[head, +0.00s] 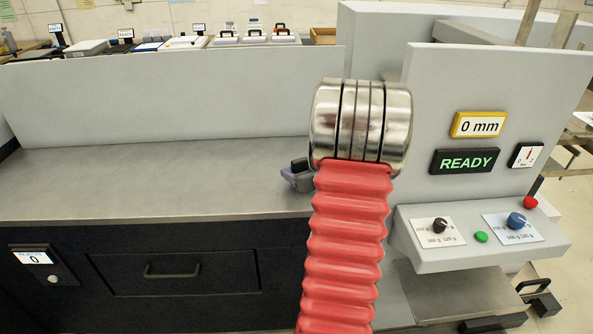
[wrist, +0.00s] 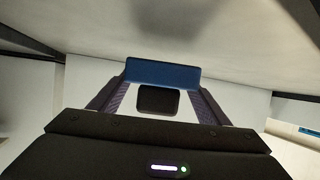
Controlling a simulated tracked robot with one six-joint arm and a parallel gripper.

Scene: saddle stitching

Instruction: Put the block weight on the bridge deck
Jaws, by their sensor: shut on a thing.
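My gripper (wrist: 160,88) is shut on a blue block (wrist: 163,72), which spans the space between its two purple-grey fingertips in the wrist view. I take this to be the block weight. A dark rounded square (wrist: 158,100) shows between the fingers, below the blue face; I cannot tell whether it is part of the block. In the head view only a small part of my gripper (head: 297,177) shows, left of my red arm and above the front of the grey worktop; the block is hidden there. I cannot make out the bridge deck for certain in either view.
The bare grey worktop (head: 150,185) lies left of my arm, with an upright grey panel (head: 170,98) behind it. A machine housing (head: 480,85) with a 0 mm display (head: 479,124), a READY sign (head: 464,161) and a knob console (head: 480,240) stands right.

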